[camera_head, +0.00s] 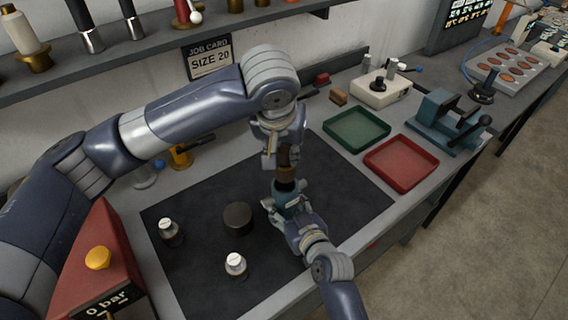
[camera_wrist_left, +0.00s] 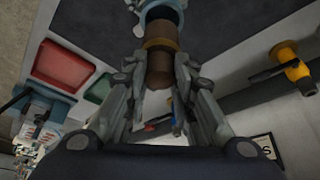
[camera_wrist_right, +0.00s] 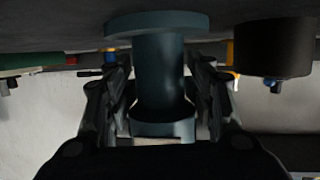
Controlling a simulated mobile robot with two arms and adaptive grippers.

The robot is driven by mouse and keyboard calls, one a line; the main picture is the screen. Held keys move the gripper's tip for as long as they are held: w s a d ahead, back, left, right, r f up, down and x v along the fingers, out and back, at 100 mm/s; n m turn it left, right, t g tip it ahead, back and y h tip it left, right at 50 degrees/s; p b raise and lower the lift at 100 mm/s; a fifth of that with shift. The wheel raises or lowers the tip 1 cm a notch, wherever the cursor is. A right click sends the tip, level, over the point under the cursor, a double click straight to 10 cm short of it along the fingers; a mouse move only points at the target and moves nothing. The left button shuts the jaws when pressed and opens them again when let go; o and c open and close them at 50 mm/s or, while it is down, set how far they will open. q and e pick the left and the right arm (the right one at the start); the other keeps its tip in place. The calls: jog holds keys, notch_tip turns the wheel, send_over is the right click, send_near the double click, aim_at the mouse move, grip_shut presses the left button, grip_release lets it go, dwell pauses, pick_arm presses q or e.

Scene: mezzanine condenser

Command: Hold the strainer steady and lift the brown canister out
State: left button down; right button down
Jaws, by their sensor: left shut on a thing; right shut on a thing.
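The brown canister (camera_head: 286,171) stands upright at the teal strainer (camera_head: 286,190), above the dark mat. My left gripper (camera_head: 284,150) comes from above and is shut on the canister's upper part. In the left wrist view the canister (camera_wrist_left: 160,63) has a tan band and its far end meets the strainer's round mouth (camera_wrist_left: 162,10). How much of it is still inside is hidden. My right gripper (camera_head: 283,208) is shut on the strainer's body from the front. In the right wrist view the fingers flank the strainer (camera_wrist_right: 158,70), between its two wide flanges.
A dark round cap-like piece (camera_head: 238,218) and two small white-capped bottles (camera_head: 236,265) (camera_head: 169,232) stand on the mat (camera_head: 340,185) to the left. Green (camera_head: 357,142) and red (camera_head: 402,175) trays lie right. A red gauge box (camera_head: 90,265) stands front left.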

dwell(0.3)
jog(key=c, duration=0.6)
grip_release()
jog(key=v, duration=1.2)
